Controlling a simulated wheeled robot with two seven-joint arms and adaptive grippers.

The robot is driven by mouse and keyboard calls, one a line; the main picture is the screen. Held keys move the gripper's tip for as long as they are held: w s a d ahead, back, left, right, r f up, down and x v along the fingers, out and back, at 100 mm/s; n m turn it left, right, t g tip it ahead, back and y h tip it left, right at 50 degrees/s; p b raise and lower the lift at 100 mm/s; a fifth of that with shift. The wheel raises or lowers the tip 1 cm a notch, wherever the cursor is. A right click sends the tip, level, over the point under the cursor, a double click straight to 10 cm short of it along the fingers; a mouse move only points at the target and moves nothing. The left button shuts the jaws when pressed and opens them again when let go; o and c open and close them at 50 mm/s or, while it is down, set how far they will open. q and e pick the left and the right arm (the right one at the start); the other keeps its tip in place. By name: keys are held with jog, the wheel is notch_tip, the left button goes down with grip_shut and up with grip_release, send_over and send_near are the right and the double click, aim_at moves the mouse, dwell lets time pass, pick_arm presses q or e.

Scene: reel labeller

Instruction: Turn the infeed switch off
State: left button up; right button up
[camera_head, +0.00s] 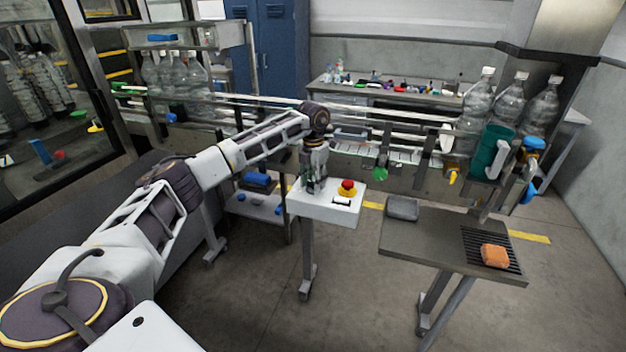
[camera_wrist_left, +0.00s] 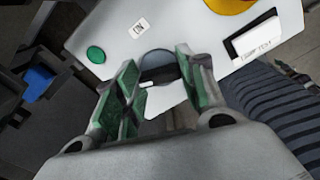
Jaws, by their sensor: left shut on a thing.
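The white control box (camera_head: 325,214) stands on a post in front of the conveyor. My left gripper (camera_head: 314,188) points down onto the left part of its top. A small white label (camera_wrist_left: 139,27) with dark marks lies beside the knob on the box top. My right gripper is not in view.
A red emergency button (camera_head: 347,186) on a yellow base is right of my left gripper. A green button (camera_wrist_left: 96,54) is close to the knob. A grey table (camera_head: 430,238) with an orange sponge (camera_head: 495,256) stands to the right. The conveyor with bottles (camera_head: 476,100) runs behind.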

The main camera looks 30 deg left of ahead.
pick_arm(q)
jog(key=shift+n+p, duration=0.5)
jog(key=shift+n, duration=1.6)
jog(key=o, duration=1)
jog(key=shift+r, duration=6)
